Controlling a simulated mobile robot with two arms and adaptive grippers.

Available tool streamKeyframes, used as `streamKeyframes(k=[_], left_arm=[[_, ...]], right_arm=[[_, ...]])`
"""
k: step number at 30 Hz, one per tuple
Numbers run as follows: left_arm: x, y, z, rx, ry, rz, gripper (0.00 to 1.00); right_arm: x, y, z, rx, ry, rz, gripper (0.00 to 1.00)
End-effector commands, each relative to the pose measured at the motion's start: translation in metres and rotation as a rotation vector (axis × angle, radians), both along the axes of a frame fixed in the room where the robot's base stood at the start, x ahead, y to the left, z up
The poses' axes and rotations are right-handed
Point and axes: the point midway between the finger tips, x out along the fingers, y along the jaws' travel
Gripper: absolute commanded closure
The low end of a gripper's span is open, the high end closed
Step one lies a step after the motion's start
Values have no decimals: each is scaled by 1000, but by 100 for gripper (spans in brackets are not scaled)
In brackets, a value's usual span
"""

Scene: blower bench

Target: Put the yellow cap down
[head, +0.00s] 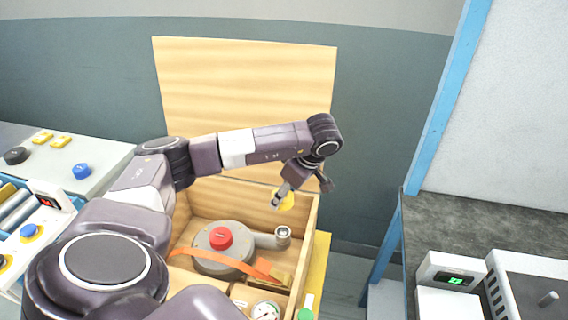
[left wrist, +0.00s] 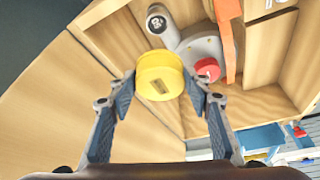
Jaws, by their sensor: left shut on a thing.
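My left gripper (left wrist: 160,85) is shut on the yellow cap (left wrist: 160,75), which sits between its two fingertips in the left wrist view. In the head view the yellow cap (head: 287,200) is partly hidden by a finger of the left gripper (head: 292,192). The gripper holds it above the back right part of an open wooden box (head: 312,225). Below it in the box lies a grey blower (head: 205,240) with a red knob (head: 221,237) and a round outlet (head: 283,233). The cap is apart from the outlet. My right gripper is not in view.
An orange strap (head: 225,258) crosses the blower. A gauge (head: 265,310) lies in a front compartment. The raised wooden lid (head: 240,85) stands behind the box. A dark bench (head: 480,215) with devices is at right, and a bench with blue and black knobs (head: 81,171) at left.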

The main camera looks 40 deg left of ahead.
Motion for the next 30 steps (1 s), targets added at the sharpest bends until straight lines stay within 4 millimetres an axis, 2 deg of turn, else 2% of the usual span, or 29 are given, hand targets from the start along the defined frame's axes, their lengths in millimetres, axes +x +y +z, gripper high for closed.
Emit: streamKeyframes(k=[3, 9, 16, 23, 30], left_arm=[[-1, -1, -32, -2, 5, -1, 73], [-1, -1, -77, -1, 2, -1, 73], [0, -1, -99, -2, 1, -2, 73], [0, -1, -132, -1, 0, -1, 73], [1, -1, -137, -1, -2, -3, 73]], right_arm=[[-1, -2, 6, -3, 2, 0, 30], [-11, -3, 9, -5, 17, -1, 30], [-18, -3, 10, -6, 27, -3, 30], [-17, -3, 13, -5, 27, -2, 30], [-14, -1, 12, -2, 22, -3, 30]])
